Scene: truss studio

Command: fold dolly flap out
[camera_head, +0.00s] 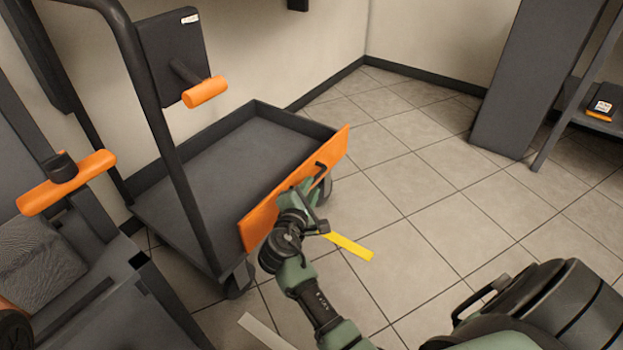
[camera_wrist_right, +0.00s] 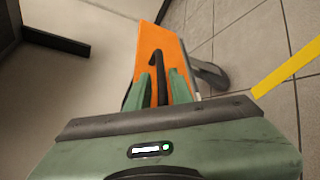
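The dolly (camera_head: 206,184) is a dark grey tray-like platform with a low rim and a tall tubular push bar, at centre left in the head view. Its orange flap (camera_head: 262,219) stands upright along the near right side, and it also shows in the wrist view (camera_wrist_right: 151,43). The flap carries a dark handle (camera_head: 321,171). My right gripper (camera_head: 309,187) is at the handle, on the flap's outer side. In the wrist view its green fingers close in on both sides of the handle (camera_wrist_right: 156,68), with little gap. My left gripper is out of view.
An orange-gripped lever (camera_head: 205,92) sits on a dark wall box behind the dolly. Another orange handle (camera_head: 66,183) is at the left. A yellow floor strip (camera_head: 350,246) lies beside my right arm. A dark slanted panel (camera_head: 530,75) stands at the right. Tiled floor between is clear.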

